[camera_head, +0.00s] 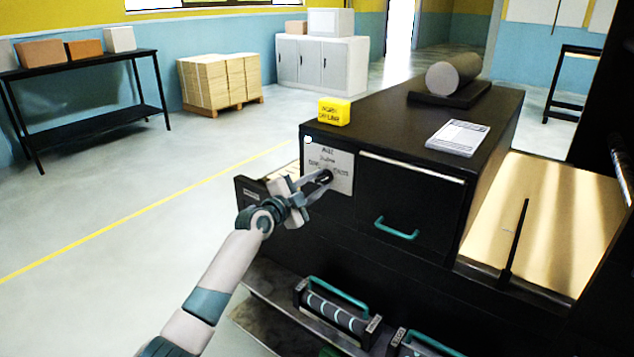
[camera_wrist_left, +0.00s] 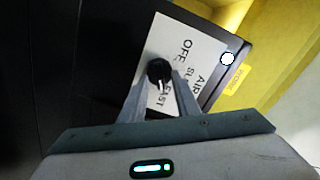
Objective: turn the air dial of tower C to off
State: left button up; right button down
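The air dial is a small black knob (camera_head: 325,177) on a white label plate (camera_head: 342,170) at the left end of the dark cabinet's front. In the left wrist view the knob (camera_wrist_left: 158,72) shows large, and the plate (camera_wrist_left: 196,52) reads AIR, OFF, SLOW and FAST. The knob's white mark points down in that picture, toward FAST. My left gripper (camera_head: 322,179) is at the plate, with one finger on each side of the knob; the fingertips (camera_wrist_left: 163,78) appear closed against its sides. My right gripper is not in view. No tower letter is legible.
The cabinet top (camera_head: 400,120) holds a yellow block (camera_head: 334,111), a paper pad (camera_head: 457,137) and a grey roll (camera_head: 453,74). A drawer with a teal handle (camera_head: 397,228) is right of the plate. Handled cartridges (camera_head: 335,312) sit below.

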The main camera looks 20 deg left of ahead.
pick_arm(q)
jog(key=shift+c, duration=0.6)
grip_shut()
